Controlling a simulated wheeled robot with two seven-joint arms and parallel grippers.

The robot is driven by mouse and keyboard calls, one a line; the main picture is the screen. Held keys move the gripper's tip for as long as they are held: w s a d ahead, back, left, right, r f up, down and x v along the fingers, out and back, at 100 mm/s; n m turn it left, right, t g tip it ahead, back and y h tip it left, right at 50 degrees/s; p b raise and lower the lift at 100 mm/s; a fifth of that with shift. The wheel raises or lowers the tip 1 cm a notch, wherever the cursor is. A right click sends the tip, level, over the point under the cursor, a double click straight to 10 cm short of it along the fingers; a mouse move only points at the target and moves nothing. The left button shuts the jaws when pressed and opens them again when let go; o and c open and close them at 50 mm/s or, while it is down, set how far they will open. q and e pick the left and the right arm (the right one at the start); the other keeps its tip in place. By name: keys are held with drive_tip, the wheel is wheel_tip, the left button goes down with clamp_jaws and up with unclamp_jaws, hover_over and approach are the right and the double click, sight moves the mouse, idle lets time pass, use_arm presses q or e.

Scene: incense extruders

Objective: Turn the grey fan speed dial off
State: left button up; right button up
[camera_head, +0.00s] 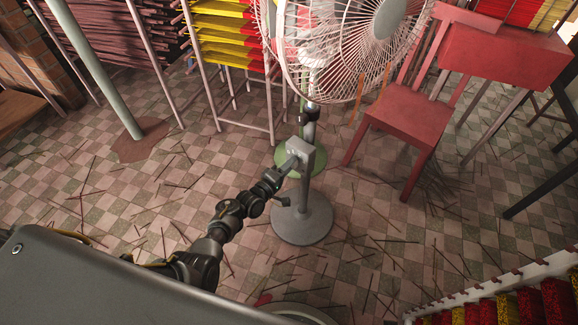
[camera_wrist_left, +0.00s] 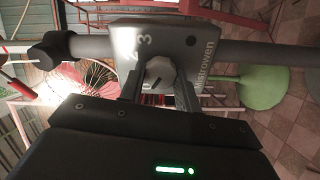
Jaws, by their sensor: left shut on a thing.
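A pedestal fan stands upright on the tiled floor, with its grille (camera_head: 345,45) at the top and a round grey base (camera_head: 301,222). A light grey control box (camera_head: 301,151) sits on its pole. In the left wrist view, the box face (camera_wrist_left: 205,50) shows printed numbers, partly hidden, and lettering. The grey dial (camera_wrist_left: 158,73) sits on this face between my left gripper's fingers (camera_wrist_left: 158,88). My left gripper (camera_head: 289,166) reaches the box in the head view and is shut on the dial. A dark pointer mark shows on the dial. My right gripper is not in view.
A red chair (camera_head: 408,120) stands right of the fan, with a red table (camera_head: 505,55) behind it. A rack of yellow and red trays (camera_head: 222,42) stands behind left. A green round base (camera_head: 312,160) stands behind the pole. Thin sticks litter the floor.

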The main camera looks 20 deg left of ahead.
use_arm(q)
drive_tip(key=o, duration=1)
drive_tip(key=p+v, duration=0.2)
drive_tip(key=v, duration=0.8)
drive_tip(key=shift+s+a, duration=0.15)
drive_tip(key=shift+s, duration=0.25)
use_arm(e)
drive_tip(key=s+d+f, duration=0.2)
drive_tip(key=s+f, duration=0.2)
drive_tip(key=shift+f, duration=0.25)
